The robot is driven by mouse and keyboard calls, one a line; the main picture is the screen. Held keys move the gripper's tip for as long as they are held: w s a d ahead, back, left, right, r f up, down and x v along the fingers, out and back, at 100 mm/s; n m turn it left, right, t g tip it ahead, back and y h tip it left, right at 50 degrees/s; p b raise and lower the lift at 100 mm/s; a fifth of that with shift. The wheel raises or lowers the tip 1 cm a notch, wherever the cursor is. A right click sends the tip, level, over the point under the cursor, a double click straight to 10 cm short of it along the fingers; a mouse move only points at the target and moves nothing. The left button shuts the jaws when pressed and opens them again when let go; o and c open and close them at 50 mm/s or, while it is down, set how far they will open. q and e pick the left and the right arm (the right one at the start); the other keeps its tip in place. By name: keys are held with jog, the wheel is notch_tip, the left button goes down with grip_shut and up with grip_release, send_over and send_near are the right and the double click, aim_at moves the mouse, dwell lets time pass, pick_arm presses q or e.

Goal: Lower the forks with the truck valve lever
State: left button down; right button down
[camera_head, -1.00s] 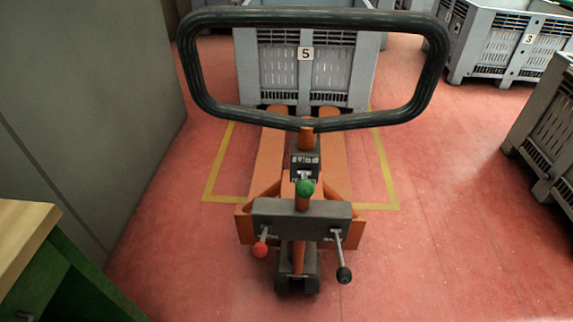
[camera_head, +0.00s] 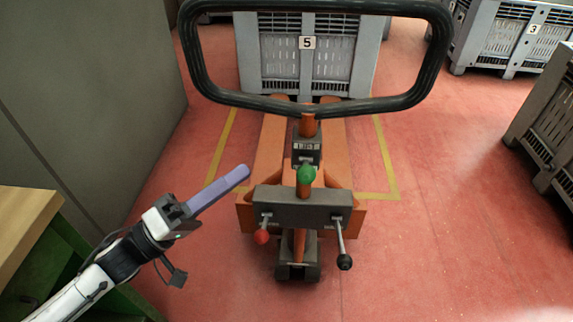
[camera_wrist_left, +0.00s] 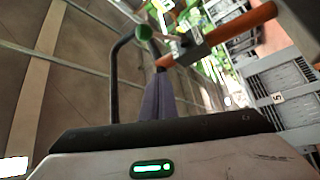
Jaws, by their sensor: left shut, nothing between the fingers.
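The orange pallet truck (camera_head: 270,150) stands in front of me with its black loop handle (camera_head: 315,107). A dark grey valve block (camera_head: 302,205) on it carries a red-knobbed lever (camera_head: 261,236) at left, a black-knobbed lever (camera_head: 344,261) at right and a green knob (camera_head: 306,174) above. Which one is the valve lever I cannot tell from labels. My left gripper (camera_head: 246,170) is shut and empty, its purple fingers pointing at the truck, left of the green knob and apart from it. My right gripper is not in view.
A grey crate numbered 5 (camera_head: 280,62) stands behind the truck at the forks. More grey crates, one numbered 3 (camera_head: 512,35), stand at right. A grey wall panel (camera_head: 90,90) and a wooden-topped bench (camera_head: 25,215) are at left.

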aim_at(306, 170)
pick_arm(q)
jog(key=shift+s+r+g+h, duration=0.25)
jog(key=shift+r+g+h, duration=0.25)
jog(key=shift+r+h, duration=0.1)
jog(key=w+d+r, duration=0.1)
jog(key=w+d, duration=0.1)
jog(key=d, duration=0.7)
jog(key=shift+d+p, duration=0.15)
jog(key=shift+p, duration=0.2)
jog(key=shift+f, duration=0.1)
